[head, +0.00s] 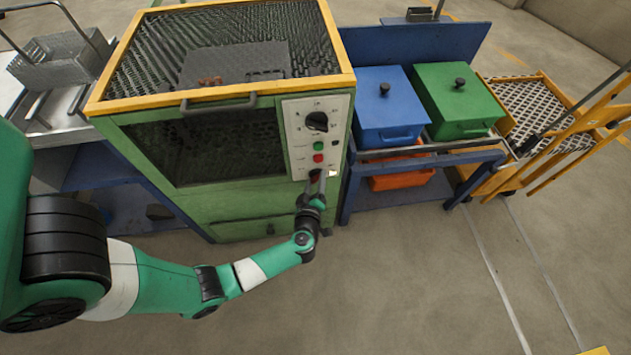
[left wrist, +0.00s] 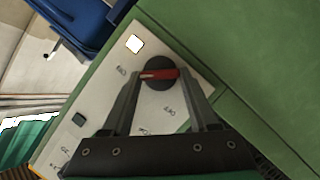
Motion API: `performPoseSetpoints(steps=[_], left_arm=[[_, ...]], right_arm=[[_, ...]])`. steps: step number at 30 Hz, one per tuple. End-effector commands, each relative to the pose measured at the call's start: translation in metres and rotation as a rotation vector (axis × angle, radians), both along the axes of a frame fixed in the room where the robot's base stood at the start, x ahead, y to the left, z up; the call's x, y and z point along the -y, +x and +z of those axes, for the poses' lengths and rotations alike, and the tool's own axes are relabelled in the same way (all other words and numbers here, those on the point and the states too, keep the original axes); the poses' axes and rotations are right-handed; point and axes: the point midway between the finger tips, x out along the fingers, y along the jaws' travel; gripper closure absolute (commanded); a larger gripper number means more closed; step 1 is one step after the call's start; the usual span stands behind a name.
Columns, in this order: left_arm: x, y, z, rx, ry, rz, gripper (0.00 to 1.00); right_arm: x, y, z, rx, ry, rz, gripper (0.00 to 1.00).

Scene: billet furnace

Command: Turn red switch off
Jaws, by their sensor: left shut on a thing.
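The red switch (left wrist: 162,74) is a red handle on a round black base, low on the furnace's white control panel (head: 301,108). In the left wrist view the panel (left wrist: 158,112) appears tilted, with ON and OFF lettering near the switch. My left gripper (left wrist: 158,78) has one finger on each side of the switch and is shut on its handle. In the head view my left gripper (head: 317,182) is at the panel's lower end and hides most of the switch. My right gripper is in neither view.
The green furnace (head: 240,200) has a mesh top and a dark window. Its panel also carries a black dial (head: 316,121), a green button (head: 318,146) and a red button (head: 318,158). Blue (head: 388,105) and green (head: 455,95) lidded boxes stand right. Floor in front is clear.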

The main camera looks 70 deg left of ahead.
Motion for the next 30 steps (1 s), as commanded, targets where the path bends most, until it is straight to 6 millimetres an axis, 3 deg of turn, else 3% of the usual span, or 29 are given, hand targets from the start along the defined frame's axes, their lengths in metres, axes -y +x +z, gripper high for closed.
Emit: performPoseSetpoints(steps=[14, 30], left_arm=[[0.0, -0.001, -0.003, 0.158, -0.037, -0.001, 0.96], [0.0, -0.003, -0.008, 0.635, -0.145, -0.004, 0.96]], right_arm=[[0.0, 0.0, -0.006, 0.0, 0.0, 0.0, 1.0], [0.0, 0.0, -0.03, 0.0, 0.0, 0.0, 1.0]])
